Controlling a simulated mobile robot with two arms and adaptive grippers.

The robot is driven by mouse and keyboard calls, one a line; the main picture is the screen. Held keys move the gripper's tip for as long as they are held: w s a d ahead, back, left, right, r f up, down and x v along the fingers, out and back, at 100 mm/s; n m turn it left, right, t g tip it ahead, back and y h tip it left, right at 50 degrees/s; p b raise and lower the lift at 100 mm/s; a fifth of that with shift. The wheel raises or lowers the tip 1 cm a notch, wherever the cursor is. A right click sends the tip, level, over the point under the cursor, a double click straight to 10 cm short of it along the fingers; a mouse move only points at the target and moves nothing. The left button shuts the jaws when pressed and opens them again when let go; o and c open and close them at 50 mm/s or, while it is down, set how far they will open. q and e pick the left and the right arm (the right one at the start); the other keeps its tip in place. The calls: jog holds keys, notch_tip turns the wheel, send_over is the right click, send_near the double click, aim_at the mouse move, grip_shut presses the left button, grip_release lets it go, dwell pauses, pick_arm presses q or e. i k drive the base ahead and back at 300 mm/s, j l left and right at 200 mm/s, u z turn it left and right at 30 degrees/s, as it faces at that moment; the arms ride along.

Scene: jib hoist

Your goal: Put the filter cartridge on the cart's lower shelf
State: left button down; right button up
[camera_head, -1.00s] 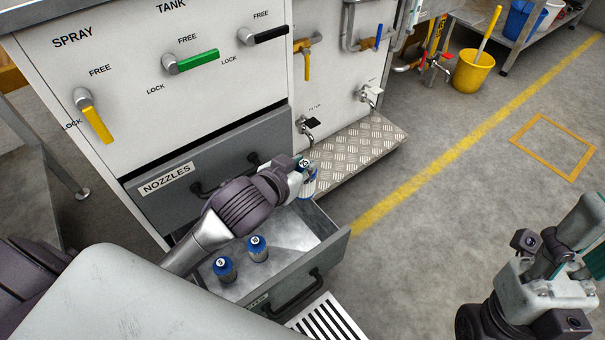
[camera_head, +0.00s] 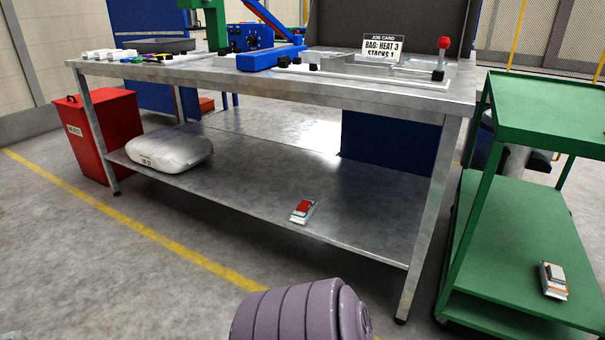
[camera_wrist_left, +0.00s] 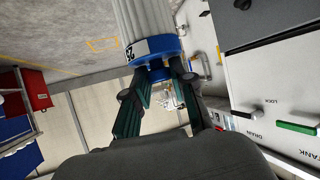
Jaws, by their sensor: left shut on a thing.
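The filter cartridge (camera_wrist_left: 145,22) is a pale ribbed cylinder with a blue end cap and a small number label. In the left wrist view my left gripper (camera_wrist_left: 160,72) is shut on its blue end. The cartridge's far end is cut off by the picture's top edge. The green cart (camera_head: 560,115) stands at the right in the head view. Its lower shelf (camera_head: 505,230) is partly in view and mostly bare.
A small stack of flat items (camera_head: 553,280) lies on the shelf's right part. A steel workbench (camera_head: 300,85) stands left of the cart, with a white bag (camera_head: 168,148) and a small red-topped stack (camera_head: 302,211) on its undershelf. A red reject bin (camera_head: 103,135) is at left. Floor in front is clear.

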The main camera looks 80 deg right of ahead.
aim_at(500, 274)
jog(key=z, duration=2.1)
jog(key=l+z, duration=0.1)
jog(key=z, duration=0.75)
jog(key=i+l+z, duration=0.1)
jog(key=z, duration=0.7)
jog(key=i+z, duration=0.1)
jog(key=z, duration=0.35)
jog(key=i+l, duration=0.15)
jog(key=i, duration=0.45)
jog(key=i+l+z, duration=0.1)
jog(key=i, duration=0.45)
jog(key=l, duration=0.1)
